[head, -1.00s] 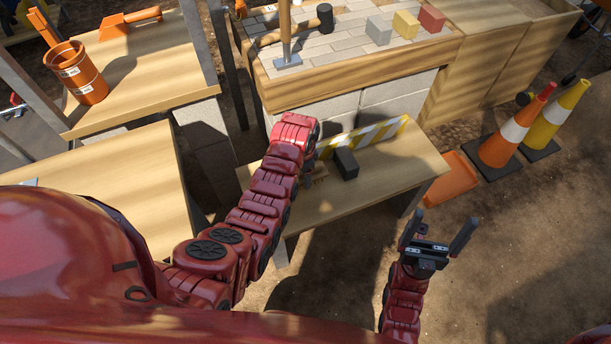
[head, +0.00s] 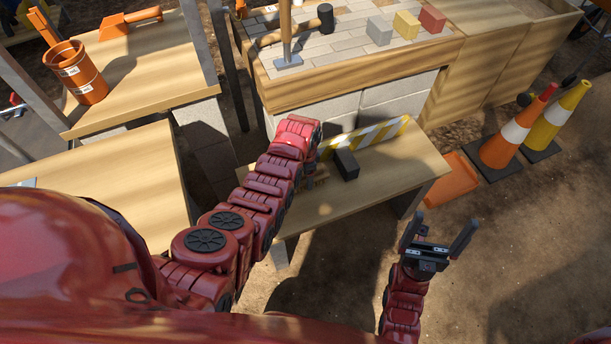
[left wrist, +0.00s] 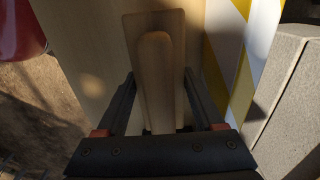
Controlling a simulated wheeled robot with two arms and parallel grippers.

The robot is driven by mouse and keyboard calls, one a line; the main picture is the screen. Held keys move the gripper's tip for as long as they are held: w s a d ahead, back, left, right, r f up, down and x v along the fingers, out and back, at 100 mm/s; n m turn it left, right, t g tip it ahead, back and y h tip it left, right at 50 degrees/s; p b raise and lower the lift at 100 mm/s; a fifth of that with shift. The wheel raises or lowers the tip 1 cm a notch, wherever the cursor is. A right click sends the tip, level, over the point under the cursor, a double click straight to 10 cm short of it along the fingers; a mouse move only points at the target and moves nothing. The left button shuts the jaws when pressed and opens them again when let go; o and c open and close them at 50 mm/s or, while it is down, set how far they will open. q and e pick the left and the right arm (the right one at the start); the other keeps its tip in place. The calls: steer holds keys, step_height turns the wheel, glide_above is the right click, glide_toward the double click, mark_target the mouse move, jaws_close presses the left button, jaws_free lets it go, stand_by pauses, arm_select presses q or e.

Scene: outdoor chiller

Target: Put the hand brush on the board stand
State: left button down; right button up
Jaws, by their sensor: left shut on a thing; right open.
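The hand brush (left wrist: 155,75), a pale wooden piece with a rounded handle along its middle, is between the fingers of my left gripper (left wrist: 160,90). My left gripper is shut on it. In the head view my left arm mostly hides the gripper and brush at the left part of a low wooden table (head: 400,170). This table may be the board stand; no label shows. The wooden top (left wrist: 80,30) lies below the brush; whether they touch I cannot tell. My right gripper (head: 440,240) is open and empty, right of the table.
Cones (head: 502,140) and an orange tray (head: 455,178) are on the ground right. A brick-topped bench (head: 350,90) stands behind. The table's right side is clear.

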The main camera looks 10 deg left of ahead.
arm_select(q)
jaws_free()
steer(key=shift+f, duration=0.1)
